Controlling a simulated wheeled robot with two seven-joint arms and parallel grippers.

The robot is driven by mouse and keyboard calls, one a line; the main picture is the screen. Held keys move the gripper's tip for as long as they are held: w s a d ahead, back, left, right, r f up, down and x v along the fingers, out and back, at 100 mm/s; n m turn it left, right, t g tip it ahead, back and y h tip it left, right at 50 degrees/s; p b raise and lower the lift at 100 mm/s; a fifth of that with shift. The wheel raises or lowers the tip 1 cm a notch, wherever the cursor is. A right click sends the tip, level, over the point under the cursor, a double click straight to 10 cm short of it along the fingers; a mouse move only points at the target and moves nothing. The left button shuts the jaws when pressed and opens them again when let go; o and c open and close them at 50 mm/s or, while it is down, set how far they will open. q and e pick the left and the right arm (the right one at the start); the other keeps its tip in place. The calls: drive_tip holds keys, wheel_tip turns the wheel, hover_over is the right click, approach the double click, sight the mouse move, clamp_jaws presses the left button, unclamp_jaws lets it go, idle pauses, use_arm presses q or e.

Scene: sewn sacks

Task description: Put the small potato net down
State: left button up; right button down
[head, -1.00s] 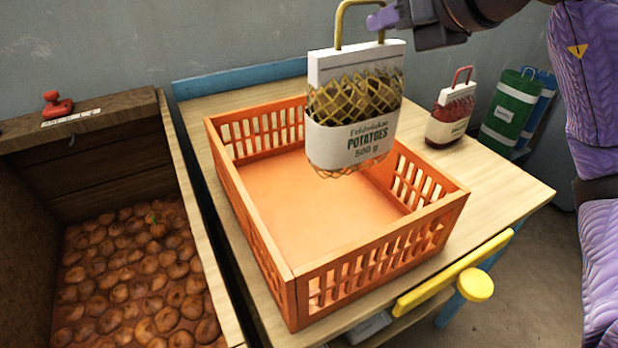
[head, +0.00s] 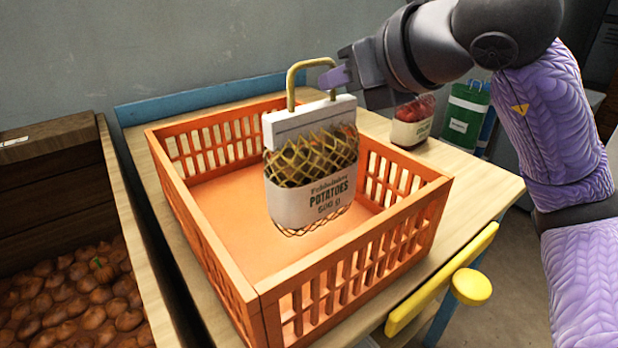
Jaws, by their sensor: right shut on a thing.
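The small potato net (head: 312,183) has a white top band, yellow mesh and a white label reading "POTATOES 500 g". It hangs upright by its yellow handle within the outline of the orange crate (head: 350,270). I cannot tell whether its bottom touches the crate floor. My right gripper (head: 335,78) is shut on the right side of the handle, with its arm coming in from the right. The crate stands on the wooden table and shows nothing else inside. My left gripper is not in view.
A red net bag (head: 411,122) and a green sack (head: 464,115) stand behind the crate at the right, partly behind my right arm. A wooden bin of loose potatoes (head: 75,295) is at the left. A yellow rail (head: 440,280) runs along the table's front right edge.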

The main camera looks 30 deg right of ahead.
sight(344, 134)
wheel_tip(344, 134, down, 8)
drive_tip(key=b, duration=0.5)
drive_tip(key=shift+w+r, duration=0.1)
drive_tip(key=shift+r, duration=0.35)
drive_tip(key=c, duration=1.2)
unclamp_jaws()
drive_tip(key=shift+f, duration=0.2)
drive_tip(key=o, duration=0.5)
drive_tip(key=shift+c, duration=0.2)
drive_tip(key=shift+r, duration=0.1)
drive_tip(key=shift+r+p, duration=0.25)
drive_tip(key=shift+p, duration=0.1)
drive_tip(key=v, duration=1.1)
drive_tip(key=shift+f, duration=0.1)
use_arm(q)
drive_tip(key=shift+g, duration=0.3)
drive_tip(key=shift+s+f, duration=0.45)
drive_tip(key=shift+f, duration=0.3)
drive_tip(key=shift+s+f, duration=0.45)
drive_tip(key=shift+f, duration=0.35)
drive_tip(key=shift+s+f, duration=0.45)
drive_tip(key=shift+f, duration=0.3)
use_arm(e)
drive_tip(key=shift+s, duration=0.5)
